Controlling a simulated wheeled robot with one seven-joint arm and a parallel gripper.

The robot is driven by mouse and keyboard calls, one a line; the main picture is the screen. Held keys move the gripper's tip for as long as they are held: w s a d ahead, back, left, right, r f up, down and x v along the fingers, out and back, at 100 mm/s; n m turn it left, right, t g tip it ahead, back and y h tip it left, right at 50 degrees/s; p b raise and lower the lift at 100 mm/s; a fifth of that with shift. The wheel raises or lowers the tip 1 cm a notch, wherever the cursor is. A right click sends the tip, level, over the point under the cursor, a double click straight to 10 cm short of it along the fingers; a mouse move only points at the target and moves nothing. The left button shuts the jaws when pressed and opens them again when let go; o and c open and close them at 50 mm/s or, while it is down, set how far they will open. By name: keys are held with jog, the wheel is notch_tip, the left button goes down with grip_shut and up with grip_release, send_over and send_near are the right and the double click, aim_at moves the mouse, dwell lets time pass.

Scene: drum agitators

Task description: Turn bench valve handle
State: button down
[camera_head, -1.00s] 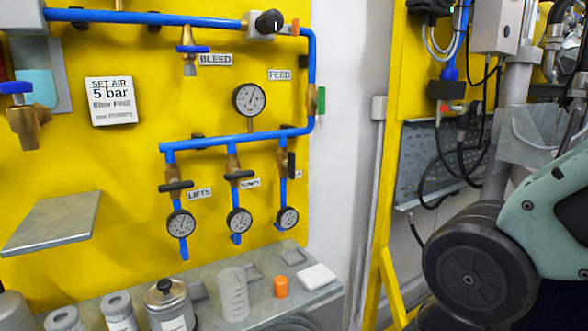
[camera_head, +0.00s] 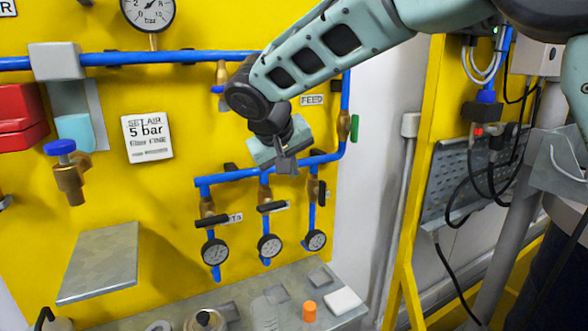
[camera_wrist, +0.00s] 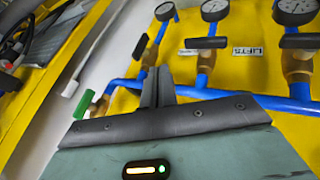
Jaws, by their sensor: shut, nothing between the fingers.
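Three small branch valves with black handles hang below the blue manifold pipe on the yellow panel. The left handle (camera_head: 211,219) and middle handle (camera_head: 272,207) lie across their pipes. The right handle (camera_head: 321,190) stands along its pipe. In the wrist view these are the left handle (camera_wrist: 300,41), middle handle (camera_wrist: 205,43) and right handle (camera_wrist: 140,46). The wrist view shows a "LIFTS" label (camera_wrist: 250,51); I cannot read which valve is marked bench. My gripper (camera_head: 286,166) is shut and empty, in front of the manifold above the middle valve, apart from the handles. Its fingers (camera_wrist: 157,88) show in the wrist view.
Gauges (camera_head: 269,246) hang under the valves, above a grey shelf (camera_head: 365,311). A green handle (camera_head: 354,128) sits on the feed pipe at the right. A grey ledge (camera_head: 100,262) and a blue-handled brass tap (camera_head: 69,170) are at the left. My arm hides part of the upper pipe.

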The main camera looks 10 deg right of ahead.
jog(key=p, duration=0.6)
send_near(319, 194)
notch_tip(319, 194, down, 4)
jog(key=w, duration=0.2)
jog(key=shift+w+d, duration=0.15)
jog(key=shift+d, duration=0.55)
